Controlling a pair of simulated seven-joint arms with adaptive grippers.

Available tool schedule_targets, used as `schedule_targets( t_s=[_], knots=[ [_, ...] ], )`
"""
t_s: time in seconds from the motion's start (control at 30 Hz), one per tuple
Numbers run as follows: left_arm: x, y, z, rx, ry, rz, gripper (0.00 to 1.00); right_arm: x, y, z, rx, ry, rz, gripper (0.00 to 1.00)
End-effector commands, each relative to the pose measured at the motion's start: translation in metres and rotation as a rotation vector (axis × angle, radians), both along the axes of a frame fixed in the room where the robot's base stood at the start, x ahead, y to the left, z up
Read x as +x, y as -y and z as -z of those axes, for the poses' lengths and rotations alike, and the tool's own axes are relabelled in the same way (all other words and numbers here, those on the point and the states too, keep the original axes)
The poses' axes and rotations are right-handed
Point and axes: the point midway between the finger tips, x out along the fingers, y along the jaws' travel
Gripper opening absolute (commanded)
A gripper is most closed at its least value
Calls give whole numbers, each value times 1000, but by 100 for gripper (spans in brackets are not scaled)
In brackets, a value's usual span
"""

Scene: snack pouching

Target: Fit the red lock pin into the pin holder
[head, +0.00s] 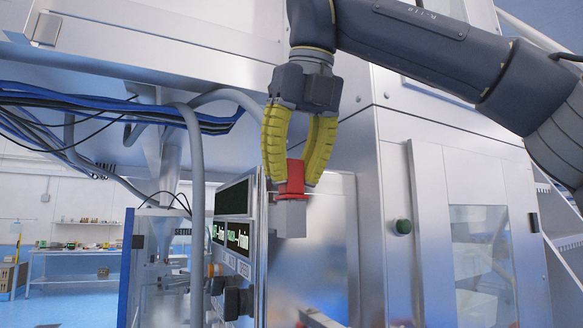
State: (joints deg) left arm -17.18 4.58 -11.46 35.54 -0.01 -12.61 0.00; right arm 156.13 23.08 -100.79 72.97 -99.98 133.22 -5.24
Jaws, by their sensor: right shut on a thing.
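The red lock pin (291,175) is between the yellow curved fingers of my right gripper (295,180), which comes down from above and is shut on it. The pin hangs upright, its red part wider at the bottom. A light grey square block (290,218) shows directly below the red part. I cannot tell whether this block is the pin's lower end or the pin holder. The fingertips hide part of the pin's sides. My left gripper is not in view.
A control panel (233,238) with dark displays and knobs stands just left of the block. Grey hoses and blue cables (110,105) hang at left. A workbench (78,262) is far behind.

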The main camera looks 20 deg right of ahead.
Motion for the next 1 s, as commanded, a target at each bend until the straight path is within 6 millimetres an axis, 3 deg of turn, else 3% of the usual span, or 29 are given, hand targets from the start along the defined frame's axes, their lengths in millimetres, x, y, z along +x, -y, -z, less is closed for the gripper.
schedule_targets(
  t_s=[0.07,0.1,0.27,0.67,1.0],
  knots=[
    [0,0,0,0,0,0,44,0,0,1,0,0,0,1],
    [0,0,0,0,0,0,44,0,0,1,0,0,0,30],
    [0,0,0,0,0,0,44,0,0,1,0,0,0,49],
    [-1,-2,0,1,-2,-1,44,-3,0,-6,0,1,1,50],
    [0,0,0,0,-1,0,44,-23,3,-55,0,5,4,50]
  ],
)
